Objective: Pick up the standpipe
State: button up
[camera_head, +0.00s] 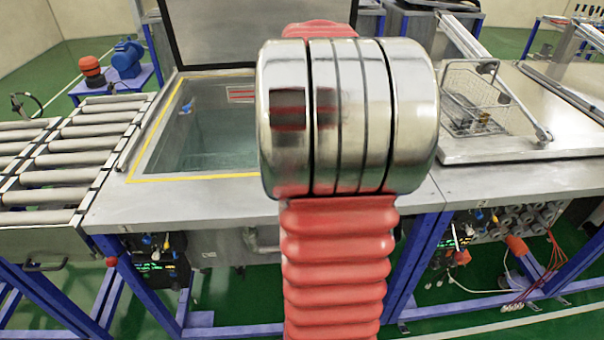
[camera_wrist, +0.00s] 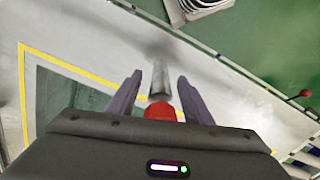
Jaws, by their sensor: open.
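In the wrist view, a short grey pipe with a red end, which looks like the standpipe (camera_wrist: 160,82), shows between the two fingers of my gripper (camera_wrist: 159,76). The fingers are apart, with a gap on each side of the pipe. The red end (camera_wrist: 163,112) is nearest my palm and partly hidden by it. I cannot tell how far below the fingers the pipe is. In the head view my own arm blocks the middle, and neither the gripper nor the pipe shows there.
An open water tank (camera_head: 146,170) with a yellow-edged rim is left of my arm, its lid (camera_head: 215,30) raised behind. A roller conveyor (camera_head: 60,160) stands at far left. At right, a wire basket (camera_head: 474,100) sits on a closed lid (camera_head: 560,140).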

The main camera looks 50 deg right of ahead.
jog(key=shift+c, duration=0.3)
grip_shut()
dwell(0.4)
